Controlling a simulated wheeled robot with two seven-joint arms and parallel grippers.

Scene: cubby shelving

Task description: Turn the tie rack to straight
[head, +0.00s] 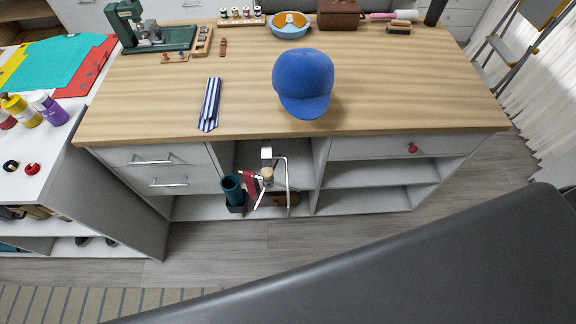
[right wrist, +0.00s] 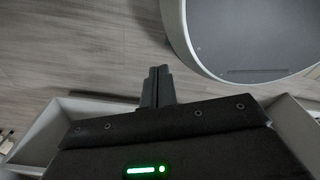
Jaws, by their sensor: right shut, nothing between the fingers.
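The tie rack (head: 286,172) shows in the head view in the open middle cubby under the wooden counter. It has thin metal arms around a wooden hub and stands out at the cubby's front, arms pointing different ways. A dark red tie (head: 249,184) hangs at its left side. A blue-and-white striped tie (head: 209,105) lies flat on the counter. My right gripper (right wrist: 158,72) shows in the right wrist view, shut and empty, over grey floor and apart from anything. The tie rack is not in that view. My left gripper is in neither view.
A blue cap (head: 303,82) sits on the counter (head: 150,110). A dark teal cylinder (head: 232,190) stands at the cubby's left. Drawers (head: 160,170) flank it on the left, open shelves (head: 370,173) on the right. A large dark part of mine covers the lower right.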

